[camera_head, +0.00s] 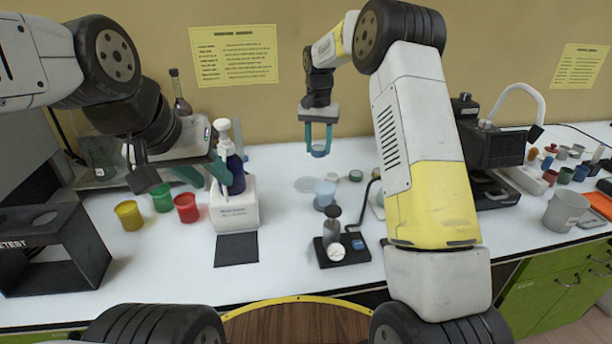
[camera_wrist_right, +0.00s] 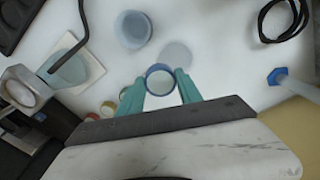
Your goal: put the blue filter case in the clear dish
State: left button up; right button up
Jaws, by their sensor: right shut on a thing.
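The blue filter case (camera_head: 319,153), a small round blue ring-like piece, is held between the teal fingertips of my right gripper (camera_head: 319,146), above the back of the table. In the right wrist view the case (camera_wrist_right: 160,68) sits between the fingertips (camera_wrist_right: 160,84). The clear dish (camera_head: 305,185), a flat, pale, see-through disc, lies on the white table below and slightly left of the gripper. In the right wrist view the dish (camera_wrist_right: 177,55) shows just past the case, partly overlapped by it. My left gripper (camera_head: 204,174) has its teal fingers apart, empty, near the pump bottle.
A bluish cup (camera_head: 325,194) stands next to the dish. Small jars (camera_head: 356,176) are to its right. A black stand (camera_head: 341,249) is in front. The blue pump bottle (camera_head: 236,165) and coloured jars (camera_head: 187,208) are left. A microscope-like device (camera_head: 487,150) is right.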

aim_at(308, 185)
jog(key=shift+n, duration=0.5)
jog(key=shift+w+a+f, duration=0.4)
jog(key=shift+a+f, duration=0.1)
jog(key=shift+f, duration=1.55)
jog(key=shift+w+a+f, duration=0.35)
jog(key=shift+a+f, duration=0.2)
jog(key=shift+f, duration=1.45)
jog(key=shift+w+a+f, duration=0.4)
jog(key=shift+a+f, duration=0.1)
jog(key=shift+f, duration=1.55)
jog(key=shift+f, duration=0.1)
jog(key=o, duration=1.3)
